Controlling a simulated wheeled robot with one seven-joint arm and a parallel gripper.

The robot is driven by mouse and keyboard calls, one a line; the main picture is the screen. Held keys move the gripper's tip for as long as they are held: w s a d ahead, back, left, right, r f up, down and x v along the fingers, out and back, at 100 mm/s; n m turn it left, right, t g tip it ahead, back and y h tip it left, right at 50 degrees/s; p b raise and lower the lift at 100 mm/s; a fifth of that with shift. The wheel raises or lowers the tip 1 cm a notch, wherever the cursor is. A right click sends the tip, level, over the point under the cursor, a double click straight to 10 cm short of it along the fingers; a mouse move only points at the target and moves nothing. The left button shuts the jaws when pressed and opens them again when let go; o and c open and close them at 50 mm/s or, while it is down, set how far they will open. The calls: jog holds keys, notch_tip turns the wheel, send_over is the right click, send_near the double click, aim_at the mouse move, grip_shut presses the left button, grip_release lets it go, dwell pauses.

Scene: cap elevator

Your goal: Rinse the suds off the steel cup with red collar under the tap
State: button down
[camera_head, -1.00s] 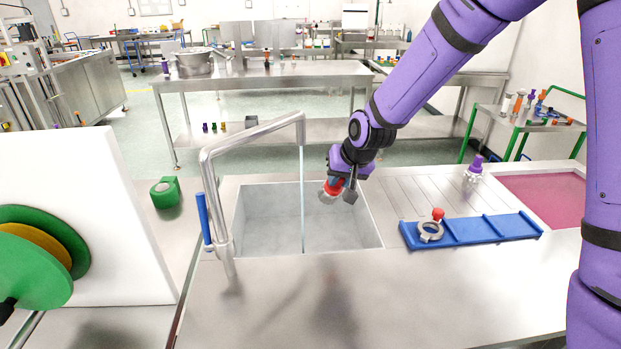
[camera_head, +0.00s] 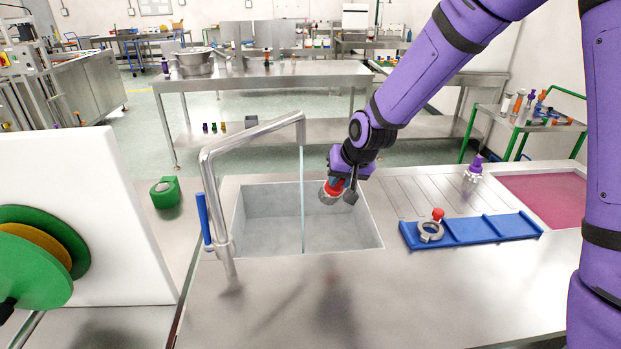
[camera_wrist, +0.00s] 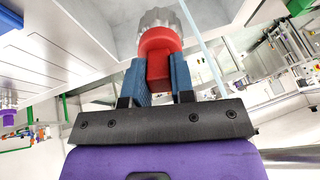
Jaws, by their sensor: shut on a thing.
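The steel cup with red collar (camera_head: 330,195) is held over the right part of the sink (camera_head: 270,203). In the wrist view, the cup's red collar (camera_wrist: 160,42) sits between the blue fingers of my gripper (camera_wrist: 158,80), which is shut on it. The steel cup end points away from the fingers. The tap (camera_head: 250,135) stands at the sink's left side with a blue lever (camera_head: 203,218). A thin water stream (camera_head: 302,190) runs from its spout into the sink, just left of the cup and apart from it. I cannot make out suds on the cup.
A blue tray (camera_head: 480,230) with a steel ring with a red knob (camera_head: 431,230) lies right of the sink. A purple-topped steel piece (camera_head: 473,170) stands behind it, near a pink basin (camera_head: 545,195). A green tape dispenser (camera_head: 165,192) lies left. The front counter is clear.

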dwell(0.3)
jog(key=s+d+r, duration=0.2)
jog(key=s+r, duration=0.2)
jog(key=shift+s+d, duration=0.2)
dwell(0.4)
